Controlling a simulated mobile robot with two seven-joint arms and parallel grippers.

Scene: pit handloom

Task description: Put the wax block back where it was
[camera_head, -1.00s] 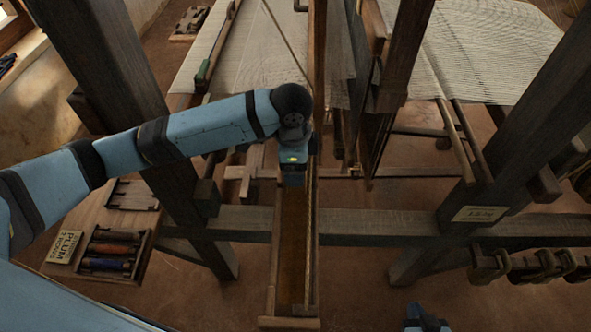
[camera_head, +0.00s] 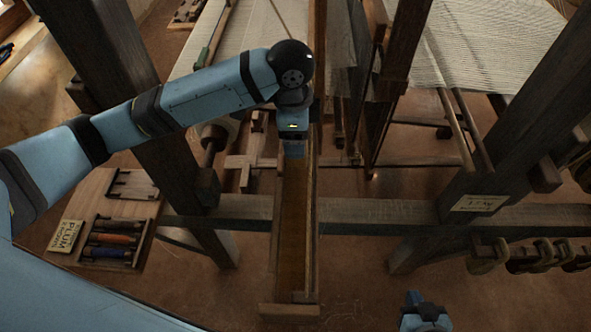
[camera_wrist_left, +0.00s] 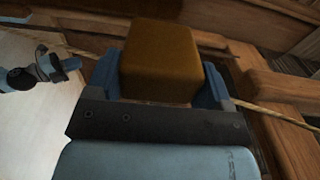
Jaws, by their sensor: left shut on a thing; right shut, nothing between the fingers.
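The wax block (camera_wrist_left: 160,60), a brown-orange block, is held between the blue fingers of my left gripper (camera_wrist_left: 158,80) in the left wrist view. In the head view my left arm reaches in from the left and its blue wrist end points down over the long narrow wooden trough (camera_head: 309,240). The left fingertips and the block are hidden there. I cannot tell how high the block is above the trough. My right gripper (camera_head: 414,300) is shut and empty at the bottom edge of the head view, apart from the trough.
Dark loom posts (camera_head: 105,75) stand on both sides, joined by a low crossbeam (camera_head: 370,212). A tray of spools (camera_head: 112,243) lies at left beside a PLUM label (camera_head: 66,236). Dark clamp-like pieces (camera_head: 530,256) hang at right. White cloth (camera_head: 490,45) stretches behind.

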